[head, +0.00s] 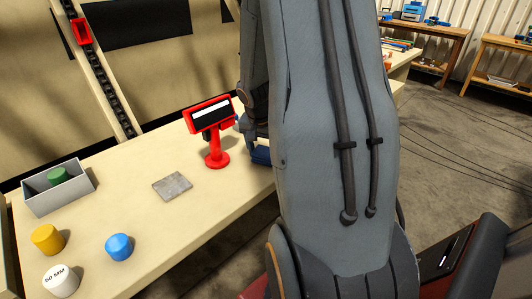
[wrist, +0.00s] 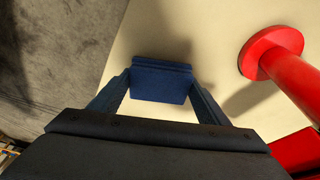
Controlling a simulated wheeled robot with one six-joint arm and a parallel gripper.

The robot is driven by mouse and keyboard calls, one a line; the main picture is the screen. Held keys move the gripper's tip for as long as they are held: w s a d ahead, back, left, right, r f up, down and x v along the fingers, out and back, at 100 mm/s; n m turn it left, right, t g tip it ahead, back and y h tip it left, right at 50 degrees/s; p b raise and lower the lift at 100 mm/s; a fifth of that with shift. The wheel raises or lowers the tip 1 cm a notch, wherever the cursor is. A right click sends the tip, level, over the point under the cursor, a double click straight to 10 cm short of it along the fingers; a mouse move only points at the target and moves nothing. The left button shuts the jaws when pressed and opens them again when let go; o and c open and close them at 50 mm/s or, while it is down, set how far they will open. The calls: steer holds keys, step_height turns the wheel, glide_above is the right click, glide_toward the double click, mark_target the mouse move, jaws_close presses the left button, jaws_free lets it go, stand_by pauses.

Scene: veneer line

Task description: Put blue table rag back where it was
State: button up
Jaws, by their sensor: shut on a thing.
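The blue table rag (wrist: 160,82) is a dark blue folded piece between the two fingers of my gripper (wrist: 157,84) in the wrist view. My gripper is shut on it. In the head view, part of the blue rag (head: 261,156) shows at the left edge of my arm, near the bench's front edge and just right of the red stand. My arm hides most of the gripper there. I cannot tell whether the rag touches the bench top (head: 140,195).
A red stand with a display (head: 216,140) is close beside my gripper. A grey square plate (head: 172,186), a grey bin (head: 58,196) with a green cylinder, and blue (head: 119,247), yellow (head: 47,240) and white (head: 60,281) cylinders stand further left. The bench around the plate is clear.

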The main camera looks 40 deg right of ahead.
steer(key=o, duration=1)
steer(key=shift+r, duration=0.1)
steer(key=shift+r, duration=0.25)
steer(key=b+v, duration=0.1)
steer(key=v, duration=1)
steer(key=s+a+f+n+y, duration=0.1)
steer(key=a+n, duration=0.3)
steer(key=a, duration=0.4)
steer(key=s+a+f+n+y, duration=0.1)
steer(key=s+a+f+n, duration=0.2)
steer(key=a, duration=0.5)
steer(key=s+a+f+n, duration=0.2)
steer(key=a+n, duration=0.3)
steer(key=a, duration=0.4)
steer(key=shift+s+f+n+y, duration=0.15)
steer(key=shift+s+f+y, duration=0.05)
steer(key=shift+s, duration=0.25)
steer(key=shift+s+f+n+y, duration=0.15)
steer(key=shift+s+f+y, duration=0.05)
steer(key=shift+s, duration=0.25)
